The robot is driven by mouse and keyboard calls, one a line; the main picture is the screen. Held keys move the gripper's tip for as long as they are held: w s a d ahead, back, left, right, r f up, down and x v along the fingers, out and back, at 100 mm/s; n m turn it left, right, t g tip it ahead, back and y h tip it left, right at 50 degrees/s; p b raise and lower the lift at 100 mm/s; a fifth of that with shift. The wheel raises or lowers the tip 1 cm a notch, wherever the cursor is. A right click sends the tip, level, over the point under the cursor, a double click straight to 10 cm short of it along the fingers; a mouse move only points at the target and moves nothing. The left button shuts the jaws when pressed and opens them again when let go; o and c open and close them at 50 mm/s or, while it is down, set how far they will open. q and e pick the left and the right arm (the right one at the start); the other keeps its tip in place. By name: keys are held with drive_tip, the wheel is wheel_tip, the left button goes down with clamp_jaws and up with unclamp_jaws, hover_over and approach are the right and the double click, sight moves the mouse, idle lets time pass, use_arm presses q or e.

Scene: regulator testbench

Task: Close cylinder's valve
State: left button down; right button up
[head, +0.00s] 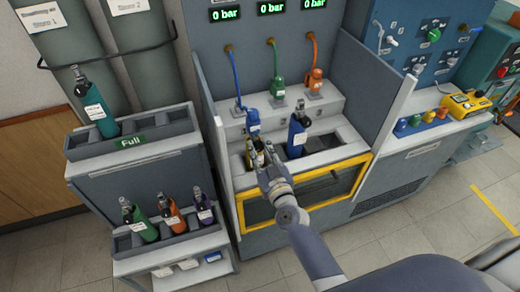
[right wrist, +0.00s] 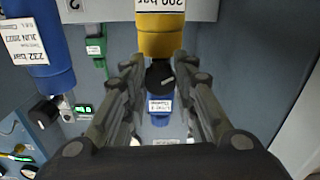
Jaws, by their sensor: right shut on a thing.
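A yellow cylinder (head: 254,158) stands in the left slot of the bench, with a blue hose connector (head: 252,121) at its top. In the right wrist view the yellow cylinder (right wrist: 160,32) carries a "200 bar" label, and its black round valve knob (right wrist: 160,75) is between my fingers. The blue connector (right wrist: 159,116) shows beyond the knob. My right gripper (head: 263,163) reaches in from the front and is shut on the knob; finger contact is hard to see. My left gripper is not in view.
A blue cylinder (head: 298,139) stands close by on the right. A yellow-framed panel (head: 308,190) is below the slots, with a grey side wall (head: 360,95) at right. A rack (head: 135,150) of cylinders stands left. Three displays (head: 270,8) read 0 bar.

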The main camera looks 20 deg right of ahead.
drive_tip(key=m, duration=0.5)
drive_tip(key=shift+m, duration=0.4)
drive_tip(key=m, duration=1.1)
drive_tip(key=shift+m, duration=0.4)
drive_tip(key=m+b, duration=0.1)
drive_tip(key=m, duration=0.5)
drive_tip(key=shift+m, duration=0.3)
drive_tip(key=o, duration=1.1)
